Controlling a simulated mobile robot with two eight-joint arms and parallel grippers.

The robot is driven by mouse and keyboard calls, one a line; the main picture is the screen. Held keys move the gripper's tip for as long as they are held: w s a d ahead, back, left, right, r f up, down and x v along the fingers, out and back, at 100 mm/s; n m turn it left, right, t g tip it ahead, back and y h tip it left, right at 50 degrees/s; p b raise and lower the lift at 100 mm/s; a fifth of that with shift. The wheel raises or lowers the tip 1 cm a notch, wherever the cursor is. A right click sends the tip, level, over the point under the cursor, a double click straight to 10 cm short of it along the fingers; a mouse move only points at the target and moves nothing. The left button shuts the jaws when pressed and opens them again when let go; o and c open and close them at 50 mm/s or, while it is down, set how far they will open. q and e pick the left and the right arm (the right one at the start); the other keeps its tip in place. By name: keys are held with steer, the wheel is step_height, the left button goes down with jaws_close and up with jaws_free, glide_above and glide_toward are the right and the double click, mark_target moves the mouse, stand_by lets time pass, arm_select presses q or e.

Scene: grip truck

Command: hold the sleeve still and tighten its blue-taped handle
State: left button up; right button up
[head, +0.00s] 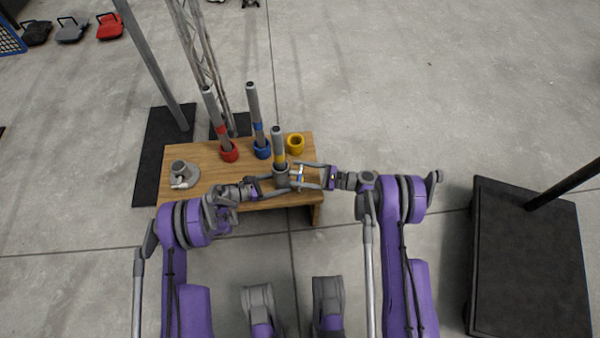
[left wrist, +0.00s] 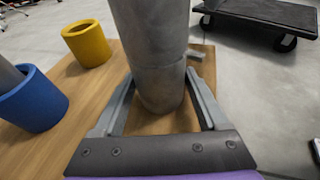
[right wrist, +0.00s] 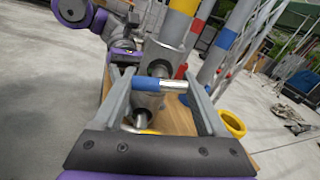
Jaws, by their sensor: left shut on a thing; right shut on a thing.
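The grey sleeve (head: 281,176) stands near the front right of the wooden table, with a yellow-banded grey pole (head: 277,146) upright in it. My left gripper (head: 283,186) is shut on the sleeve from the left; the left wrist view shows the grey cylinder (left wrist: 163,92) between its fingers. The blue-taped handle (right wrist: 145,83) is a short metal bar on the sleeve's side. My right gripper (head: 301,176) is shut on it from the right, with the bar lying crosswise between the fingers. Part of the sleeve (right wrist: 143,106) shows behind the handle.
The wooden table (head: 240,190) also holds a second grey fitting (head: 183,175), a red cup (head: 229,155) and a blue cup (head: 263,151) with poles, and an empty yellow cup (head: 296,144). A black cart (head: 530,260) stands at the right.

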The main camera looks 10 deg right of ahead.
steer(key=shift+m, duration=0.6)
steer(key=o, duration=1.3)
steer(key=shift+d, duration=0.1)
steer(key=v, duration=1.2)
arm_select(q)
steer(key=o, duration=0.9)
steer(key=shift+a, duration=0.1)
